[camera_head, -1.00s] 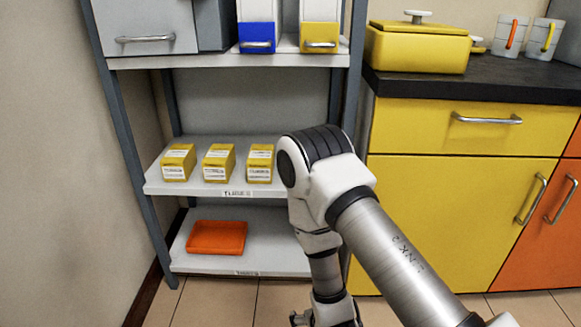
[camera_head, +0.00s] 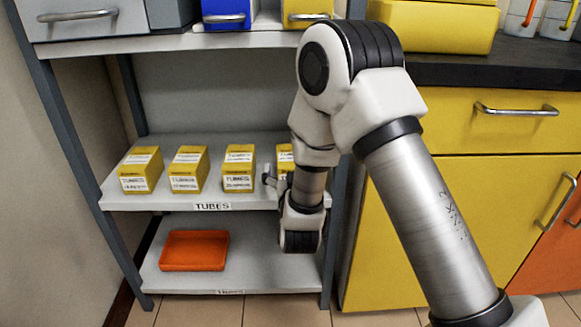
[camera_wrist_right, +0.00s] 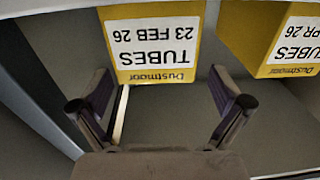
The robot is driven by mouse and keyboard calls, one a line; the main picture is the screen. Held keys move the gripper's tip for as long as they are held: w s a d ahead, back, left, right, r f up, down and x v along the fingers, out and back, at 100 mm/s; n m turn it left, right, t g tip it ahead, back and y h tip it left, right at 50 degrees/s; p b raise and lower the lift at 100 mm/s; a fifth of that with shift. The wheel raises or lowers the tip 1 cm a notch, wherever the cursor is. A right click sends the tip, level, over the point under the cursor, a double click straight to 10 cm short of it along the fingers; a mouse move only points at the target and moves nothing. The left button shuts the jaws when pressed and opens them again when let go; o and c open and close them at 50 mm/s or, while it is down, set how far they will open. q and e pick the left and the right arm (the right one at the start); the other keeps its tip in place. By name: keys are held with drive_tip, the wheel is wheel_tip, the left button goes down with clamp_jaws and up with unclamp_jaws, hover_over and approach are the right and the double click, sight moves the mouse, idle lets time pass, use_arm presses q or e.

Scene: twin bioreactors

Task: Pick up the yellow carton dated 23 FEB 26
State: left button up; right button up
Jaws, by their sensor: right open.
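In the right wrist view, which is upside down, a yellow carton (camera_wrist_right: 155,35) has a white label reading TUBES, 23 FEB 26. It lies straight ahead, just beyond the fingertips. My right gripper (camera_wrist_right: 162,84) is open and empty, one finger toward each side of that carton. In the head view this looks like the rightmost carton (camera_head: 285,153) on the middle shelf, partly hidden by my right arm. My right gripper (camera_head: 272,183) shows small there, at the shelf's front edge. Dates are too small to read in the head view. My left gripper is not in view.
Several similar yellow cartons stand in a row on the shelf (camera_head: 150,199) labelled TUBES. The neighbouring carton (camera_wrist_right: 268,35) carries a date ending PR 26. An orange tray (camera_head: 194,250) sits on the lower shelf. A grey rack post (camera_head: 336,235) stands close on the right.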

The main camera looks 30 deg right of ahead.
sight(284, 156)
drive_tip(key=w, duration=0.1)
drive_tip(key=w+d+b, duration=0.1)
drive_tip(key=w+d+f+b, duration=0.1)
drive_tip(key=shift+w+d, duration=0.25)
drive_tip(key=shift+w, duration=0.1)
drive_tip(key=shift+w+d, duration=0.1)
drive_tip(key=shift+w, duration=0.05)
drive_tip(key=shift+r, duration=0.1)
drive_tip(key=shift+c, duration=0.4)
drive_tip(key=c, duration=1.1)
drive_tip(key=shift+c, duration=0.3)
